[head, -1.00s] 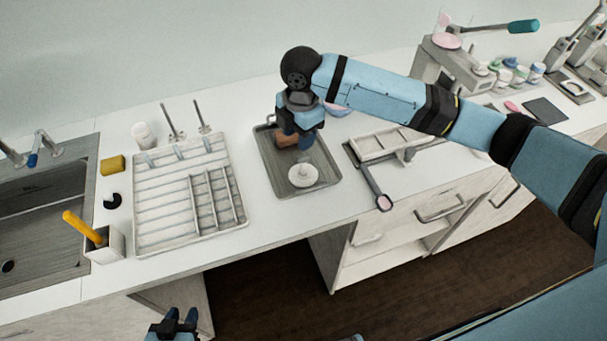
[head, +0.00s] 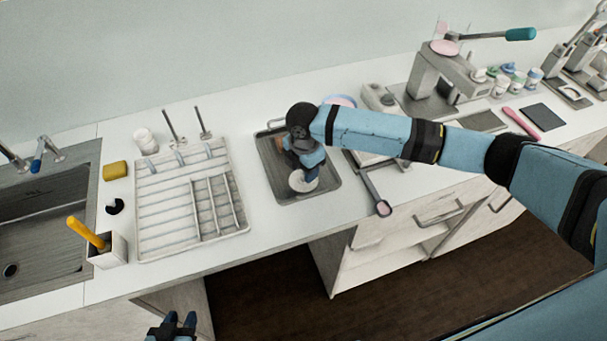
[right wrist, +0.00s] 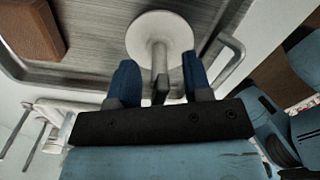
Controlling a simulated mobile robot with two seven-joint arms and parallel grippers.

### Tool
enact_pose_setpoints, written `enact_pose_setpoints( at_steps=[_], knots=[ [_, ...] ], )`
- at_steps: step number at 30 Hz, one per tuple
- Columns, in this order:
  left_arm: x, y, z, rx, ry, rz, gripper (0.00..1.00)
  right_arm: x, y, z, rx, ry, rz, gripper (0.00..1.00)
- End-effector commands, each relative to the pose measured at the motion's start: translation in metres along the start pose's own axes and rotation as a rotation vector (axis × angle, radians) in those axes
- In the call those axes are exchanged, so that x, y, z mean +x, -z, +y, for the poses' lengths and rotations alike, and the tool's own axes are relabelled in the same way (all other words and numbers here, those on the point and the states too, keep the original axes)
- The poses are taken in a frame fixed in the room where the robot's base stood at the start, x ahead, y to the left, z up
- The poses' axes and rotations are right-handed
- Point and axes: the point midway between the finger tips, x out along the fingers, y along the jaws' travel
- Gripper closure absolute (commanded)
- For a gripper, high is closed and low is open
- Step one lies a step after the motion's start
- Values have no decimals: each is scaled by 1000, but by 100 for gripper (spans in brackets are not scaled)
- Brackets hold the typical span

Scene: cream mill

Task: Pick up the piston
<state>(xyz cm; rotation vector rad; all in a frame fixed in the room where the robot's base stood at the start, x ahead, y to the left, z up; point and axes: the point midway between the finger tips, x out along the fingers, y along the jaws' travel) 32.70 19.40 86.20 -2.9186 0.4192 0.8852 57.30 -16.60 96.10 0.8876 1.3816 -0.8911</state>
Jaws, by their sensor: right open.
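The piston, a white round disc (head: 303,181) with a thin stem, stands in the grey metal tray (head: 330,187). In the right wrist view the piston's disc (right wrist: 160,32) shows beyond my fingers, with its stem running between them. My right gripper (head: 310,168) is over the tray, partly hiding the piston in the head view. Its two blue fingers (right wrist: 160,78) are apart, one on each side of the stem, and I see no clear contact. My left gripper (head: 180,322) is at the bottom edge of the head view, away from the counter, fingers apart and empty.
A brown block (right wrist: 35,30) lies in the tray beside the piston. A white dish rack (head: 150,215) stands left of the tray. The tray has a raised rim and wire handles.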

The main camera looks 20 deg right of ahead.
Motion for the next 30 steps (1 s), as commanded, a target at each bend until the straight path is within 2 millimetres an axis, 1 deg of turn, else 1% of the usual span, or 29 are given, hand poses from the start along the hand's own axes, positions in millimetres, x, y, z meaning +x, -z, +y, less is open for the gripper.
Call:
enact_pose_setpoints(
  at_steps=[1,4,11,12,14,15,17,18,26,30],
  knots=[
    [-1,2,0,0,0,2,65,6,1,0,0,0,1,54],
    [-2,4,0,0,0,4,65,14,1,0,0,-1,0,54],
    [-2,5,0,0,1,6,65,16,1,0,0,-2,1,54],
    [-2,5,0,0,1,6,65,16,1,0,0,-2,1,59],
    [-2,5,0,0,1,6,65,16,1,0,0,-2,1,73],
    [-2,5,0,0,1,6,65,16,1,0,0,-2,0,82],
    [-2,4,0,0,1,6,65,16,1,0,0,-2,0,96],
    [-2,4,0,0,1,6,65,16,1,0,0,-2,1,100],
    [-2,4,0,0,0,6,65,15,0,0,0,-2,0,100],
    [-1,4,0,0,0,6,65,11,0,1,0,-3,0,100]
  ],
)
